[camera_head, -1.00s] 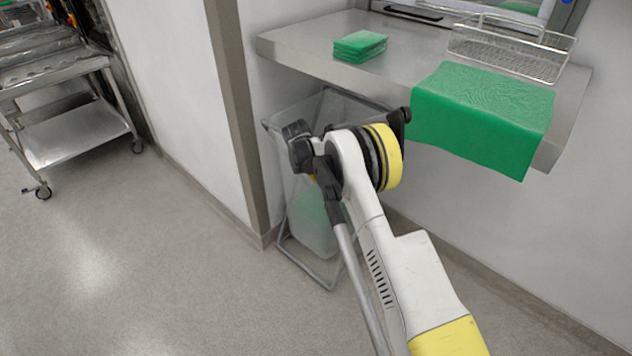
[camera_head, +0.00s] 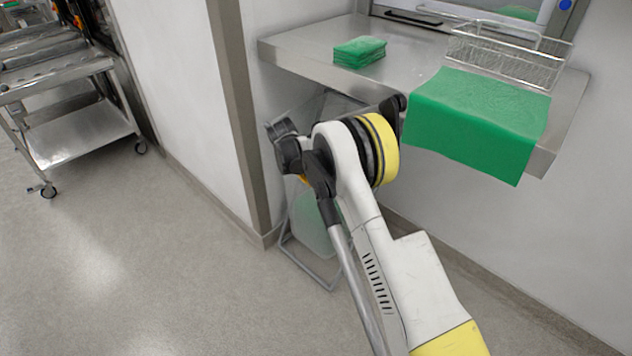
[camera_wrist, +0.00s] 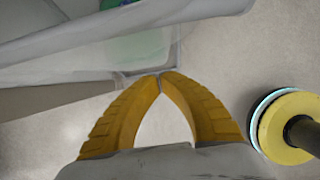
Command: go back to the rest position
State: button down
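My gripper (camera_wrist: 160,77) shows in the wrist view with its two yellow fingers meeting at the tips. Nothing is seen between them. Below and beyond the fingertips is the grey floor, with the frame and clear bag of the waste stand (camera_wrist: 150,45) just ahead. In the head view my arm reaches up from the lower right, and its wrist is in front of the waste stand (camera_head: 318,230). The gripper fingers are mostly hidden there behind my own arm.
A steel counter (camera_head: 300,45) holds a small stack of green cloths (camera_head: 360,51), a larger green cloth (camera_head: 478,120) draped over its front edge and a wire basket (camera_head: 505,57). A wall post (camera_head: 240,120) stands left of the stand. A steel cart (camera_head: 80,135) is far left; the floor between is clear.

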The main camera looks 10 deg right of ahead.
jog(key=p+v, duration=0.1)
jog(key=v, duration=0.5)
jog(key=shift+p, duration=0.35)
jog(key=s+d+r+m+t+y, duration=0.1)
jog(key=s+d+r+m, duration=0.1)
jog(key=s+r+m, duration=0.55)
jog(key=s+d+r+m+t+y, duration=0.1)
jog(key=s+d+r+m, duration=0.15)
jog(key=s+r, duration=0.9)
jog(key=s+r+m+t+y, duration=0.1)
jog(key=s+r+m, duration=0.3)
jog(key=s+m, duration=1)
jog(key=s+t, duration=0.1)
jog(key=s, duration=0.7)
jog(key=shift+s+d+m+t+y, duration=0.3)
jog(key=shift+s+d+m, duration=0.05)
jog(key=shift+s+m, duration=0.05)
